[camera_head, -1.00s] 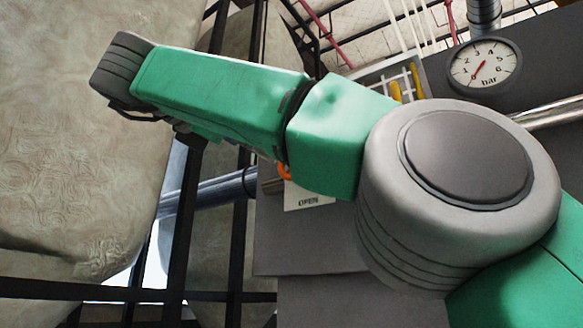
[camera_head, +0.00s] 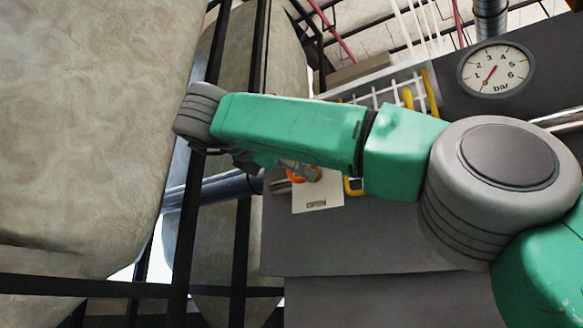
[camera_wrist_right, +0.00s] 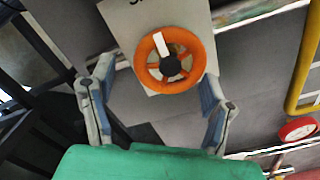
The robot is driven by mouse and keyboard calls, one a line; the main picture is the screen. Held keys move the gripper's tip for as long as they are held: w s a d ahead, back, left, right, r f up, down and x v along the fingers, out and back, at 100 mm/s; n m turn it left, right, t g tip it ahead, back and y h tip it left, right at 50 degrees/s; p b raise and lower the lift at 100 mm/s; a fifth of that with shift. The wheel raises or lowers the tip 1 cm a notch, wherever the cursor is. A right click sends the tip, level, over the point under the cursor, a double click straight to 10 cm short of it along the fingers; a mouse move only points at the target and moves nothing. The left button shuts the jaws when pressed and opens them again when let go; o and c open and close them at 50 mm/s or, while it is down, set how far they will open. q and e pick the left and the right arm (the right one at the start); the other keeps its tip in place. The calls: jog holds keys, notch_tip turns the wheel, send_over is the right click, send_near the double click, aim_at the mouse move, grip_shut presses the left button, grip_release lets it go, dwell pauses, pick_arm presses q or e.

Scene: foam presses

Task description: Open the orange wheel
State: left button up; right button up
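The orange wheel (camera_wrist_right: 169,60) shows whole in the right wrist view, with a white bar across its rim and a dark hub, on a white plate (camera_wrist_right: 143,19). My right gripper (camera_wrist_right: 158,72) is open, one finger on each side in the picture and the wheel between and ahead of the tips. No contact is visible. In the head view the wheel (camera_head: 306,174) is mostly hidden behind my green right arm, and a grey finger part shows beside it. The plate's lettering is blurred. My left gripper is in neither view.
A pressure gauge (camera_head: 496,69) sits on the grey panel at upper right. Yellow handles or pipes (camera_head: 430,92) are near the wheel; a yellow pipe (camera_wrist_right: 304,62) and a red round part (camera_wrist_right: 298,129) lie right of my gripper. A large pale tank (camera_head: 90,130) and black frame fill the left.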

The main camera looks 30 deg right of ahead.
jog(key=shift+s+r, duration=0.1)
jog(key=shift+s, duration=0.05)
jog(key=c, duration=0.4)
jog(key=shift+s+d+r, duration=0.1)
jog(key=shift+s+d, duration=0.15)
jog(key=shift+d, duration=0.1)
jog(key=shift+c, duration=0.4)
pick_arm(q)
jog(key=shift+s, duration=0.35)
pick_arm(e)
jog(key=shift+d, duration=0.4)
